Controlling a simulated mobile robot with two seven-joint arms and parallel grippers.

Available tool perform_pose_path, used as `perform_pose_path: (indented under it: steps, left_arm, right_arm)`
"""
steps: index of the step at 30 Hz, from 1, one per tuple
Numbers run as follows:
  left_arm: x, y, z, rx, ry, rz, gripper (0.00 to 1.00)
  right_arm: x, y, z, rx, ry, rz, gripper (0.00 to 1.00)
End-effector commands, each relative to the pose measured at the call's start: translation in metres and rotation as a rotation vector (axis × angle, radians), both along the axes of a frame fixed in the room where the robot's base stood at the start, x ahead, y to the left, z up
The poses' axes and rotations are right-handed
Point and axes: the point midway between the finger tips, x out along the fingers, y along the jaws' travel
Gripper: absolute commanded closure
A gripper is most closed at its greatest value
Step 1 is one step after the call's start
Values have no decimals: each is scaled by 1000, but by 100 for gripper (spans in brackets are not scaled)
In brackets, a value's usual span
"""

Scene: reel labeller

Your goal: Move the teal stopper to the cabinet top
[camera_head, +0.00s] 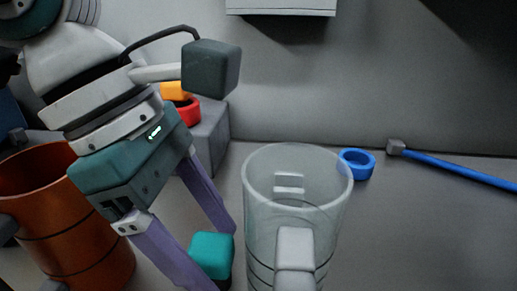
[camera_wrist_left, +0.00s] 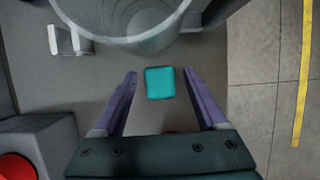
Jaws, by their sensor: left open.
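The teal stopper (camera_head: 211,248) is a small rounded block with a darker lower part, left of the clear jug in the head view. In the left wrist view the teal stopper (camera_wrist_left: 160,83) lies between the finger ends. My left gripper (camera_head: 226,262) is open, with its two purple fingers on either side of the stopper. The left wrist view shows gaps between the stopper and both fingers of the left gripper (camera_wrist_left: 160,76). Whether the stopper touches the surface below is hidden. I cannot tell which surface is the cabinet top. My right gripper is not in view.
A clear jug (camera_head: 262,205) stands close right of the stopper. An orange-brown container (camera_head: 75,255) stands left. A grey block (camera_head: 212,140) with a red part is behind. A blue ring (camera_head: 357,164) and blue rod (camera_head: 455,171) lie right. Floor (camera_wrist_left: 265,110) shows beyond the surface's edge.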

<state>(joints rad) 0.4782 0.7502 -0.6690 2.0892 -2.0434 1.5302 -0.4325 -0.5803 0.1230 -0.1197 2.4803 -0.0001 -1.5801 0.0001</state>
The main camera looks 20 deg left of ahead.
Motion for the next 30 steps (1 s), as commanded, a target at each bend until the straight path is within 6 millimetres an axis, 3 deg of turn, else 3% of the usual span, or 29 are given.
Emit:
perform_pose_path:
  steps: [9,15,21,30]
  left_arm:
    - [-4,27,65,4,-8,2,26]
    - [-8,39,97,2,-6,1,26]
    - [-10,44,108,1,-2,0,26]
    - [-11,41,109,-11,0,-2,26]
  right_arm:
    - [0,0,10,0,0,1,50]
    - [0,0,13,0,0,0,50]
    - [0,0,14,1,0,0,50]
    - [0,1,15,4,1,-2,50]
